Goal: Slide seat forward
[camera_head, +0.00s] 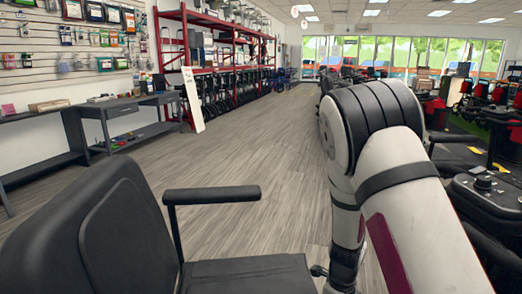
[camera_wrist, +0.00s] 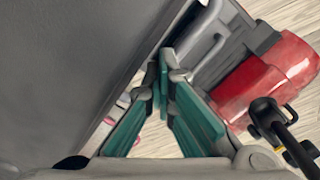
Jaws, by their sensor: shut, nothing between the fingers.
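The black scooter seat stands at the lower left of the head view, with its backrest (camera_head: 95,235), its cushion (camera_head: 250,275) and a black armrest (camera_head: 212,194). In the wrist view, my gripper (camera_wrist: 166,75) has its teal-padded fingers together at the tips, with nothing held. A large dark grey surface (camera_wrist: 70,60), perhaps part of the seat, fills the left beside the fingers. A grey bent bar (camera_wrist: 205,45) lies just beyond the fingertips; I cannot tell whether they touch it. My gripper is hidden in the head view.
A red scooter body part (camera_wrist: 265,80) and a black jointed part (camera_wrist: 275,122) lie right of the fingers. Desks (camera_head: 135,105) and red racks (camera_head: 195,50) line the left wall. More scooters (camera_head: 490,190) stand at the right. The middle floor (camera_head: 250,135) is clear.

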